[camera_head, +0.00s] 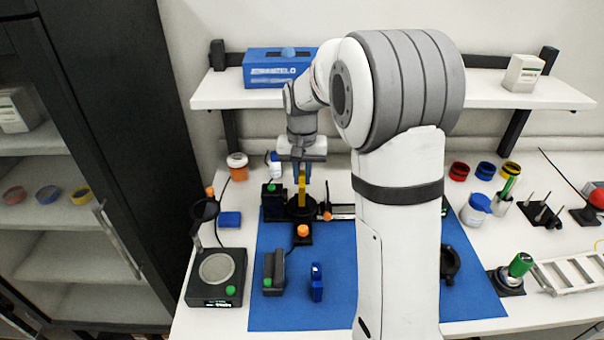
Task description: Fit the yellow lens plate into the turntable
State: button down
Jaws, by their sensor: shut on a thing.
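My gripper (301,176) points down over the back left of the blue mat and is shut on the yellow lens plate (301,190). The plate is upright and narrow, held directly over the black turntable (300,208). Its lower end reaches the turntable's top; I cannot tell whether it sits in a slot or only hovers there. The turntable is round and dark, with an orange knob (302,231) on the block in front of it. My own arm hides the middle right of the bench.
The blue mat (330,268) carries a black device (274,272) and a small blue block (316,282). A lamp-like stand (205,210) is at left. A shelf (215,92) overhangs the back.

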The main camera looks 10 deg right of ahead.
jog(key=shift+f, duration=0.2)
jog(key=shift+f+b, duration=0.8)
jog(key=shift+f, duration=0.2)
jog(key=c, duration=1.3)
grip_release()
notch_tip(320, 180, up, 8)
jog(key=shift+f, duration=0.2)
jog(key=shift+r, duration=0.15)
